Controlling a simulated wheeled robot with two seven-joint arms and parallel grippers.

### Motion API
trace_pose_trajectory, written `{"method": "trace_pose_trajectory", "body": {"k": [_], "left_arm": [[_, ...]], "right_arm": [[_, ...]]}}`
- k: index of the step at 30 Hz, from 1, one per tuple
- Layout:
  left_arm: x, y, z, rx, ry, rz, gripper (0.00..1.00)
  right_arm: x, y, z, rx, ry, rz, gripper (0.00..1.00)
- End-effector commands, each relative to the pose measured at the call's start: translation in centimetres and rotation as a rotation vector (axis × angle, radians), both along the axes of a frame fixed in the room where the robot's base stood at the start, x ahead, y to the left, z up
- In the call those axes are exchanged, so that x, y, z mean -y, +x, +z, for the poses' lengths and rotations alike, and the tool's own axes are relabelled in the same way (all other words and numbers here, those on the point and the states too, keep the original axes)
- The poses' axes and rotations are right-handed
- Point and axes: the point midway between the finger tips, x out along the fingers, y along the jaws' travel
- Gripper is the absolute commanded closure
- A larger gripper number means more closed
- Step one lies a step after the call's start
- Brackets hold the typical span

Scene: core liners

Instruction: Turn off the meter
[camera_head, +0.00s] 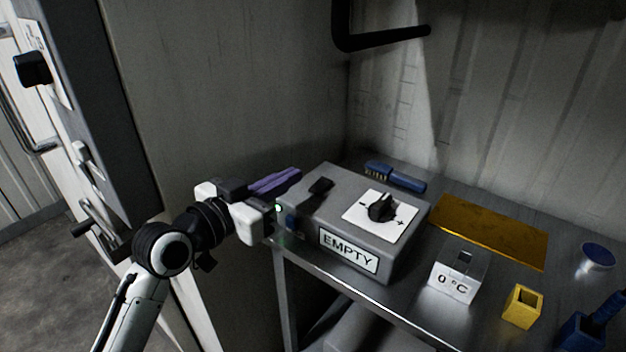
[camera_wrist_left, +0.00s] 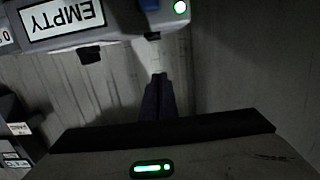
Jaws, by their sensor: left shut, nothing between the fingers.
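A grey metal box (camera_head: 335,200) labelled EMPTY (camera_head: 348,250) sits on the metal bench. On top are a black rotary knob (camera_head: 381,208) on a white plate and a small black switch-like piece (camera_head: 320,186). Its front left end has a blue button (camera_head: 291,222) and a lit green lamp (camera_head: 278,208). The lamp (camera_wrist_left: 180,7) and button (camera_wrist_left: 148,5) also show in the wrist view. My left gripper (camera_head: 296,173) is at the box's left side, its purple fingers (camera_wrist_left: 158,78) shut and empty. Contact with the box cannot be told. My right gripper is not seen.
A 0 °C block (camera_head: 455,285), yellow holder (camera_head: 522,306), orange plate (camera_head: 490,228), blue brush (camera_head: 396,177) and blue round piece (camera_head: 598,256) are on the bench right of or behind the box. A grey cabinet panel (camera_head: 100,120) stands left. A black pipe (camera_head: 385,38) is above.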

Motion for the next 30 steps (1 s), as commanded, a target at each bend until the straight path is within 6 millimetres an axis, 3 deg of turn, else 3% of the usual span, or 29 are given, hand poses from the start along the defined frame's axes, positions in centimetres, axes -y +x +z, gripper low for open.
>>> {"method": "trace_pose_trajectory", "body": {"k": [11,12,18,30], "left_arm": [[4.7,6.4,-0.8,-0.001,0.000,-0.001,1.00],[4.6,6.2,-2.1,-0.005,0.000,0.000,1.00],[4.7,6.4,-4.3,-0.002,0.000,0.001,1.00],[4.7,6.5,-4.8,0.000,0.000,0.001,1.00]], "right_arm": [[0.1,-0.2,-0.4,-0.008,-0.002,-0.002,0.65],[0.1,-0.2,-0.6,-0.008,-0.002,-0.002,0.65],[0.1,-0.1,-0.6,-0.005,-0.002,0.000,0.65],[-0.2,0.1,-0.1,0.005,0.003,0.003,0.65]]}}
